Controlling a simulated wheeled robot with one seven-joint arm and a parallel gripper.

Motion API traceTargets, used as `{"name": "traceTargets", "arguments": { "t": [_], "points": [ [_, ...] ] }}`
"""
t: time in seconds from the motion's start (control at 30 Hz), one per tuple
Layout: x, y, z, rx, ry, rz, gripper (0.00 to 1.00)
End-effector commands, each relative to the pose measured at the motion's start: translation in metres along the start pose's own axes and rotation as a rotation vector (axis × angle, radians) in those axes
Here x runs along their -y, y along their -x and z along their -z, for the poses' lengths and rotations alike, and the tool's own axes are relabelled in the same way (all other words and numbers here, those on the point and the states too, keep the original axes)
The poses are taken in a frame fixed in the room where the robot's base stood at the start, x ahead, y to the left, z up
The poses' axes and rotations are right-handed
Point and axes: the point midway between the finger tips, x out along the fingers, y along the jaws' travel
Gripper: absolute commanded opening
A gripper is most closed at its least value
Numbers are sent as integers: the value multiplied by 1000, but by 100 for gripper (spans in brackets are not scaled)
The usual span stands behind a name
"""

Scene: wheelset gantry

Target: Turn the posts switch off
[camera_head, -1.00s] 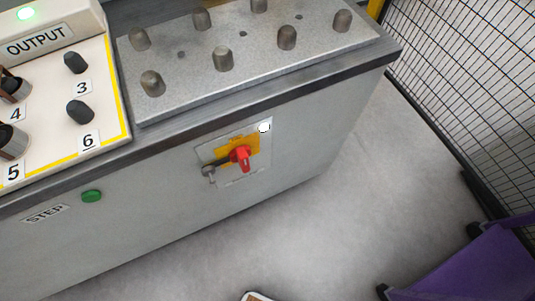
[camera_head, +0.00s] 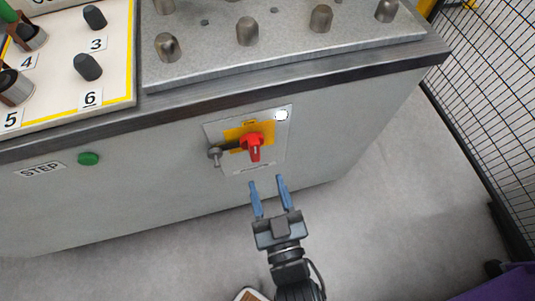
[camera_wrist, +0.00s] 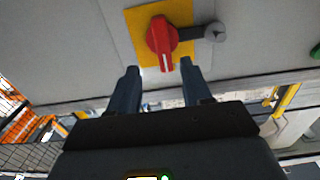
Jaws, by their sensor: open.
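The posts switch has a red rotary handle (camera_head: 252,145) on a yellow plate (camera_head: 233,133), set on a light panel on the front of the grey cabinet. The handle's white mark points down in the picture. A grey padlock-like metal piece (camera_head: 215,153) sits left of the handle. My gripper (camera_head: 268,183) is open and empty, with two blue fingers reaching up just below the switch, apart from it. In the wrist view the red handle (camera_wrist: 162,42) lies ahead, between and beyond the two fingertips (camera_wrist: 160,72).
A green button (camera_head: 88,158) labelled STEP is to the left on the same cabinet face. The metal plate with several posts (camera_head: 285,40) is on top. A black mesh fence (camera_head: 490,100) stands at the right.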

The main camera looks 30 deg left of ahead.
Motion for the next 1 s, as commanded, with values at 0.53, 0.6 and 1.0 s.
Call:
{"name": "traceTargets", "arguments": {
  "t": [0.53,0.6,1.0],
  "points": [
    [4,-71,0,-5,1,9,49],
    [4,-76,0,-4,1,9,49],
    [4,-82,0,-3,1,9,47]
  ]
}}
